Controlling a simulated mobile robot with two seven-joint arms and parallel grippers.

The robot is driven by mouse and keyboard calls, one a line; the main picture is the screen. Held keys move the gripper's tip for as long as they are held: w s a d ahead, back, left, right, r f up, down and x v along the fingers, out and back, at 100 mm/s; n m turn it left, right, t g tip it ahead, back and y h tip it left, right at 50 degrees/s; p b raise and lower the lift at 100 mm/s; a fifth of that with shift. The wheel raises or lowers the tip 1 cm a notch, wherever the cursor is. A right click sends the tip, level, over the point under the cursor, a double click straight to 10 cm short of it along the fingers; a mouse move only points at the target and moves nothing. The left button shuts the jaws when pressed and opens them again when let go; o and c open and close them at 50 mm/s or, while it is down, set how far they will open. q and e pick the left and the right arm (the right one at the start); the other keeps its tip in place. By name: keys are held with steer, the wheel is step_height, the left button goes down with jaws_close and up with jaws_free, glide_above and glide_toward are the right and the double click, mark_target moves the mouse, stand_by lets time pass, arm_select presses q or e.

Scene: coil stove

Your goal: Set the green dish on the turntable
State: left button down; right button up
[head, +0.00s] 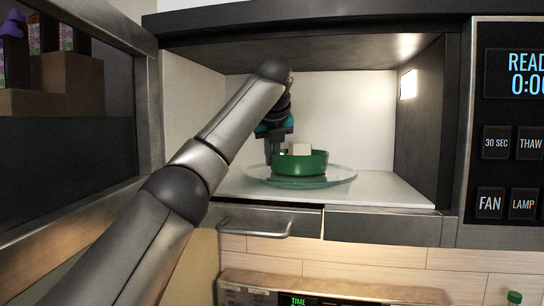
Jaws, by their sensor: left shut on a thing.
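The green dish (305,164) is inside the open microwave cavity, over the round glass turntable (339,175). It looks level and holds a pale block (300,148). Whether the dish touches the glass or hovers just above it, I cannot tell. My left gripper (273,153) reaches into the cavity from the left and is shut on the dish's left rim. My arm hides part of the cavity's left side. My right gripper is not in view.
The microwave's right inner wall (419,120) has a lit lamp. A control panel (513,120) is further right. The open door (70,115) stands at the left. Below are a handle (256,234) and a stove's back panel (330,287).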

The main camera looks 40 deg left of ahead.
arm_select(q)
steer(key=c, duration=1)
jaws_free()
steer(key=shift+r, duration=0.1)
steer(key=v, duration=0.7)
steer(key=shift+s+d+r+b, duration=0.15)
steer(key=shift+d+b, duration=0.05)
steer(key=shift+b, duration=0.2)
